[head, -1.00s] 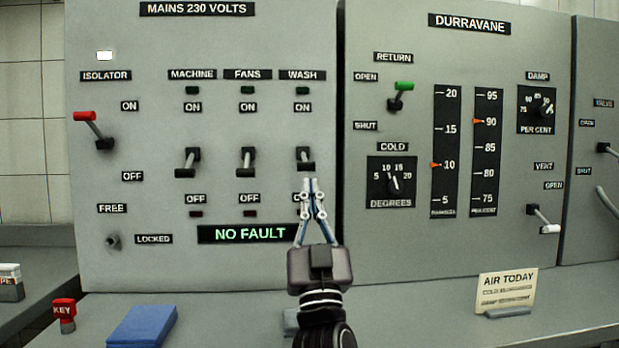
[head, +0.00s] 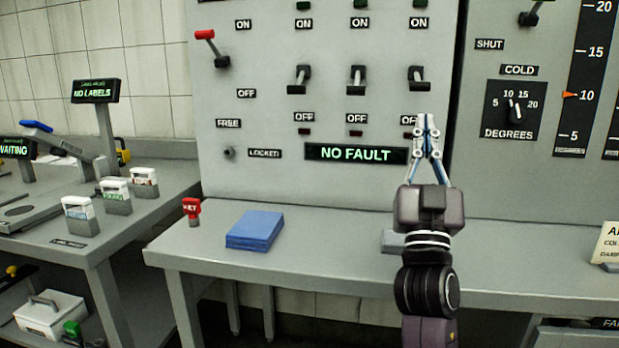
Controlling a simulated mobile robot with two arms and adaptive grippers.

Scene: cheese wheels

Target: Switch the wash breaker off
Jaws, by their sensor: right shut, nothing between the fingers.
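The wash breaker (head: 418,84) is the rightmost of three small levers on the grey mains panel (head: 290,180). Its dark handle points down, toward its OFF label, which my gripper partly hides. The machine breaker (head: 298,88) and the fans breaker (head: 356,88) beside it stand in a similar lowered position. My right gripper (head: 424,118) is shut and empty, with its fingertips just below the wash lever; I cannot tell whether they touch it. The small red indicators under the breakers look dim. My left gripper is not in view.
The red-tipped isolator (head: 206,36) is at the panel's left, up near ON. The display (head: 355,154) reads NO FAULT. A side table with label stamps stands left.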

